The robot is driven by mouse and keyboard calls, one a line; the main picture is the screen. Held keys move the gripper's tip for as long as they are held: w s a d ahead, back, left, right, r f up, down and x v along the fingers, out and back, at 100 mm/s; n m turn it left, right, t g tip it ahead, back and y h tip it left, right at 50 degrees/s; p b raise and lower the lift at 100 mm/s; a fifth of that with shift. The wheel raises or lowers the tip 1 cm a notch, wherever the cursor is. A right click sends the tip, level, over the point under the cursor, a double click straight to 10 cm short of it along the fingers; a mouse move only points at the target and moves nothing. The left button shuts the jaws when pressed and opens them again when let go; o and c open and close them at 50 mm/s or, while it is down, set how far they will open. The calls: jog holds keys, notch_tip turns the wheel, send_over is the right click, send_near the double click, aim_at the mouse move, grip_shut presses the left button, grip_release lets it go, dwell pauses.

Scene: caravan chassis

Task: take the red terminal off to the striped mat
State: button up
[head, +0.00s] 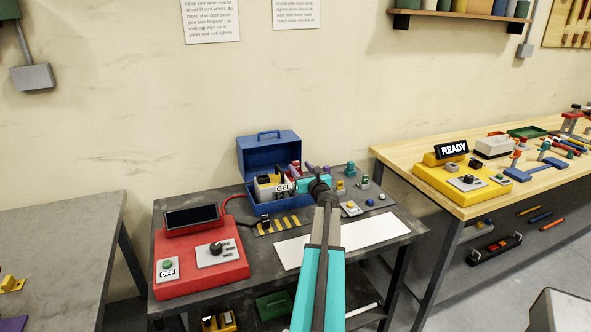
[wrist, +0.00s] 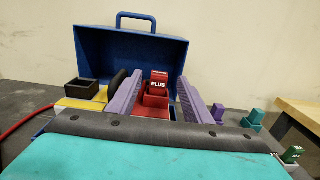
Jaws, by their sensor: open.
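The red terminal (wrist: 158,84), lettered PLUS, stands upright in the wrist view in front of the open blue box. In the wrist view my gripper (wrist: 161,76) is open, one purple finger on each side of the terminal with gaps; I cannot tell any contact. In the head view my gripper (head: 305,170) is over the battery marked GEL, and my arm hides part of this area. The striped mat (head: 291,224), yellow and dark, lies on the dark bench in front of the battery. A black clamp-like piece (head: 265,221) is at its left end.
The blue box (head: 266,153) has its lid up behind the battery. A red console (head: 201,265) with a cable stands at left. A white sheet (head: 375,233) lies in front. Small colored knobs and switches (head: 351,208) stand at right. A wooden bench (head: 400,160) is beyond.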

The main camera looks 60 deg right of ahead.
aim_at(296, 162)
jog(key=shift+p+x, duration=0.85)
jog(key=shift+x, duration=1.7)
grip_shut()
jog(key=shift+r, duration=0.1)
jog(key=shift+r, duration=0.8)
jog(key=shift+r+b, duration=0.35)
jog(key=shift+r, duration=0.6)
jog(key=s+a+r+b, duration=0.1)
jog(key=s+a+b, duration=0.1)
jog(key=s+a, duration=0.8)
jog(key=shift+s+a+b, duration=0.25)
jog(key=shift+a+b, duration=0.05)
jog(key=shift+a, duration=0.8)
